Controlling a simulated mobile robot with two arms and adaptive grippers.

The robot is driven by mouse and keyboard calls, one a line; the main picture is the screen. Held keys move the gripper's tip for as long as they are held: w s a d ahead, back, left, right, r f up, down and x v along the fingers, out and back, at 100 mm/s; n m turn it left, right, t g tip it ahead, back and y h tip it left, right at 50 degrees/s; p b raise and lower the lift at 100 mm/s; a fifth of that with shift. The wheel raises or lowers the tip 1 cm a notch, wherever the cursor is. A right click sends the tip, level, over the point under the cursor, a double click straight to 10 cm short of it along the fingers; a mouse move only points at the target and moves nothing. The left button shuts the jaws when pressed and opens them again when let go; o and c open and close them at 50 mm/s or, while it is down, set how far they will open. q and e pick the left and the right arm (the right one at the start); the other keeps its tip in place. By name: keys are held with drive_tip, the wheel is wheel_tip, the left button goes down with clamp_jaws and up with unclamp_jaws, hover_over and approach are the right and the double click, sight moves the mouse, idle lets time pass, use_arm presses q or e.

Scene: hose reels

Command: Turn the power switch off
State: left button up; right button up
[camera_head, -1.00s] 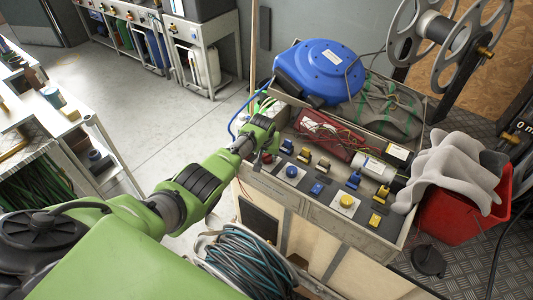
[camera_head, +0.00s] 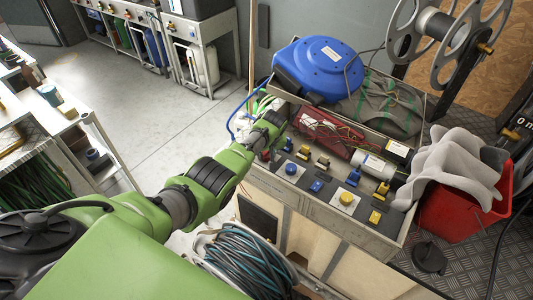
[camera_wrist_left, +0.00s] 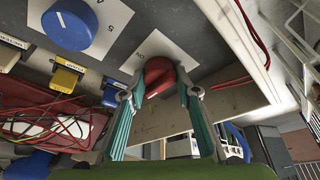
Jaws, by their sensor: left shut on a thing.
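A red rotary knob (camera_wrist_left: 158,75) sits on a white label with printed markings, at the corner of the grey control panel (camera_wrist_left: 120,45). My left gripper (camera_wrist_left: 160,92) has its two teal-padded fingers on either side of the knob, shut on it. In the head view my left gripper (camera_head: 268,135) is at the left end of the panel and mostly hides the knob. My right gripper is not in view.
A blue dial (camera_wrist_left: 70,25) sits beside the red knob. Several blue and yellow switches and a yellow button (camera_head: 346,198) line the panel. A blue hose reel (camera_head: 322,70) and a red box with wires (camera_head: 325,135) stand behind. A red bucket (camera_head: 455,210) is at right.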

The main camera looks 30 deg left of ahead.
use_arm(q)
drive_tip(key=shift+w+r, duration=0.1)
drive_tip(key=shift+w, duration=0.05)
drive_tip(key=o, duration=1.1)
drive_tip(key=shift+c, duration=0.2)
drive_tip(key=shift+v, duration=1)
drive_tip(key=v, duration=1)
